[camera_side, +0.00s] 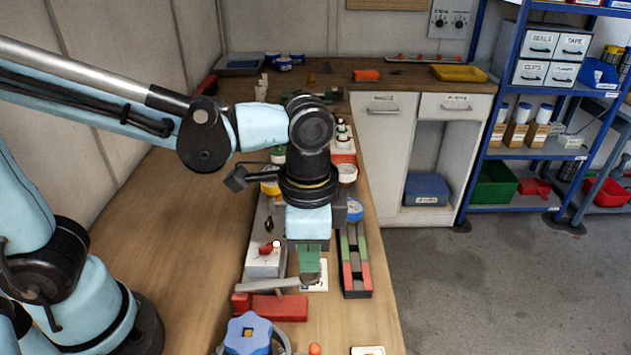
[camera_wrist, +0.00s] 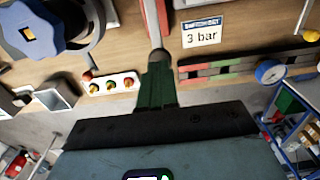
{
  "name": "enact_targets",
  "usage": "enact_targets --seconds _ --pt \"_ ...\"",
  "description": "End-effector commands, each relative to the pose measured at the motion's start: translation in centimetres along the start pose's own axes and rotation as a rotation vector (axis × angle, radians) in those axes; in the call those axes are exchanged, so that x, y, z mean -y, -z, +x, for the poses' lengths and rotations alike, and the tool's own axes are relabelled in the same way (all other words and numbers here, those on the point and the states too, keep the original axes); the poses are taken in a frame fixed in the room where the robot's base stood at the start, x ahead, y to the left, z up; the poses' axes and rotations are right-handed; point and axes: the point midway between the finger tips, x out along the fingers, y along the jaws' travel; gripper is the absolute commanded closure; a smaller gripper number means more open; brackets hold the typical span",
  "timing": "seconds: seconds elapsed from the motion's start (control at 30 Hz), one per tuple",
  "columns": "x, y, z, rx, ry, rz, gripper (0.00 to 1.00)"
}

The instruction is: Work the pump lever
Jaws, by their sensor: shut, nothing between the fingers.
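The pump lever is a grey bar (camera_side: 268,284) lying nearly level over a red body (camera_side: 278,308) on the bench. In the wrist view the grey and red bar (camera_wrist: 152,20) comes down from the top edge and ends in a grey tip at my fingertips. My gripper (camera_side: 309,270) points down over the lever's right end, its green fingers shut and empty. In the wrist view the gripper (camera_wrist: 158,66) overlaps the lever tip; I cannot tell whether they touch. A "3 bar" card (camera_wrist: 202,33) lies beside the lever, and a blue-rimmed gauge (camera_wrist: 270,72) is to the right.
A red and green strip (camera_side: 356,265) lies right of my gripper. A grey box with a red switch (camera_side: 265,260) stands to the left. A blue handwheel (camera_side: 248,334) is in front. Bare bench (camera_side: 170,230) lies to the left; the bench's right edge is close to the strip.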

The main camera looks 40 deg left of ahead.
Motion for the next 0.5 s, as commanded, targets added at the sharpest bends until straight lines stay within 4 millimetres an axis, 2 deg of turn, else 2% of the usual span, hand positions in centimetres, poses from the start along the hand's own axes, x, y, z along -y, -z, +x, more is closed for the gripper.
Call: enact_targets --seconds 0.37,0.5 --pt "0.0 0.0 -0.01 0.0 0.0 0.0 1.0" --pt "0.0 0.01 -0.69 0.0 0.0 0.0 1.0"
